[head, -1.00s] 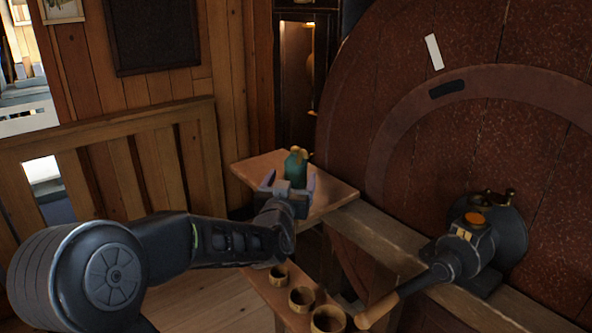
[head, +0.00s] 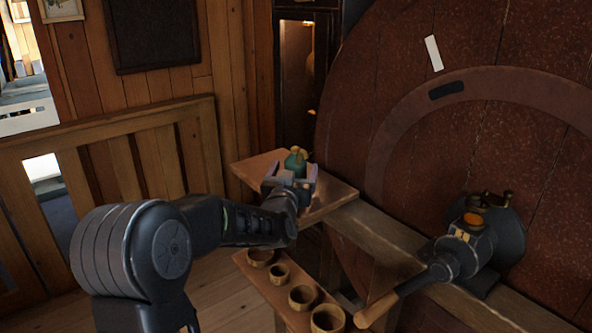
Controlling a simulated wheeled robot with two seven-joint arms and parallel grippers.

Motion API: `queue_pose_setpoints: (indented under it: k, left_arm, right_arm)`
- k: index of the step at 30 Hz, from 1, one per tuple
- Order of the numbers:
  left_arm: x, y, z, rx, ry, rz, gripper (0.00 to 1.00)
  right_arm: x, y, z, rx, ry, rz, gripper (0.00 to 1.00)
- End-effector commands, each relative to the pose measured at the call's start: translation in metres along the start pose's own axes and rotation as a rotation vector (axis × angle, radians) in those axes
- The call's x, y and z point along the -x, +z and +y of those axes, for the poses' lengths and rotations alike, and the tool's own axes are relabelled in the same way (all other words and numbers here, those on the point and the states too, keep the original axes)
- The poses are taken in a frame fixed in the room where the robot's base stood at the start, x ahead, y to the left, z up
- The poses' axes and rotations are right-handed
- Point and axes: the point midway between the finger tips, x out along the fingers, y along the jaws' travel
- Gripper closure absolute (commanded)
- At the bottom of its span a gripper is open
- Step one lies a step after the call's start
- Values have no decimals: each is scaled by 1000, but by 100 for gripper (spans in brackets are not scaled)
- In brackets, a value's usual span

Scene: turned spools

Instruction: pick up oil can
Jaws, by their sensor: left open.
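The oil can (head: 295,163) is a small green can with a brass-coloured top. It stands upright on a small wooden shelf (head: 335,195) by the large round wooden wheel. My left gripper (head: 290,174) is at the can, with its open fingers on either side of the can's lower part. The gripper hides the can's base, and I cannot tell whether the fingers touch it. My right gripper is not in view.
Several small wooden cups (head: 302,297) stand on a lower plank under my left arm. A dark crank mechanism with a wooden handle (head: 376,310) sits on the beam at right. A wooden railing (head: 110,170) stands at left.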

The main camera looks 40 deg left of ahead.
Motion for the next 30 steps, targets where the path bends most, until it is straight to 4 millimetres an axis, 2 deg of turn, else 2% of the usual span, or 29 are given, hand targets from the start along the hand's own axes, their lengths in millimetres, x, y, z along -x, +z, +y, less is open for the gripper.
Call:
queue_pose_setpoints:
  k: [2, 25, 30]
  left_arm:
    - [0, 0, 0, 0, 0, 0, 24]
    - [0, 0, 0, 0, 0, 0, 87]
    - [0, -1, 0, 0, 0, 2, 87]
  right_arm:
    - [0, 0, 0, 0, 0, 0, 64]
    - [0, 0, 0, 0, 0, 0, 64]
    - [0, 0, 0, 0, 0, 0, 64]
